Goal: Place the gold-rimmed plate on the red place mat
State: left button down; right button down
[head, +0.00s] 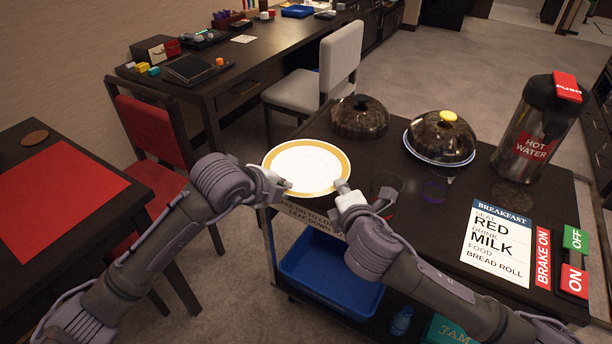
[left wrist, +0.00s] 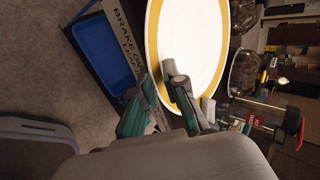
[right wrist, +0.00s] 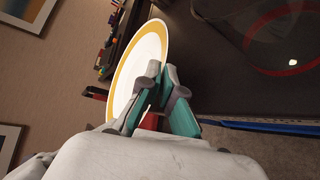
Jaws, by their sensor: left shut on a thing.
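The white gold-rimmed plate (head: 306,166) is over the left end of the dark cart, roughly level; I cannot tell whether it touches the top. It also shows in the left wrist view (left wrist: 192,45) and the right wrist view (right wrist: 140,65). My left gripper (head: 286,187) is shut on its near-left rim. My right gripper (head: 341,187) is at its near-right rim, with its fingertips close together by the edge (right wrist: 160,70); whether they grip it is unclear. The red place mat (head: 60,205) lies bare on the dark table at the left.
The cart top (head: 395,160) holds two domed covers (head: 360,117) (head: 440,137), a hot water dispenser (head: 537,130) and a breakfast sign (head: 497,240). A blue bin (head: 330,275) sits below. A red chair (head: 150,130) stands between the table and cart. A brown oval (head: 35,138) lies behind the mat.

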aim_at(59, 201)
jog(key=j+u, duration=0.1)
jog(key=u, duration=1.1)
jog(key=i+j+u, duration=0.1)
jog(key=i, duration=0.3)
jog(key=i+j+u, duration=0.15)
jog(key=i, duration=0.25)
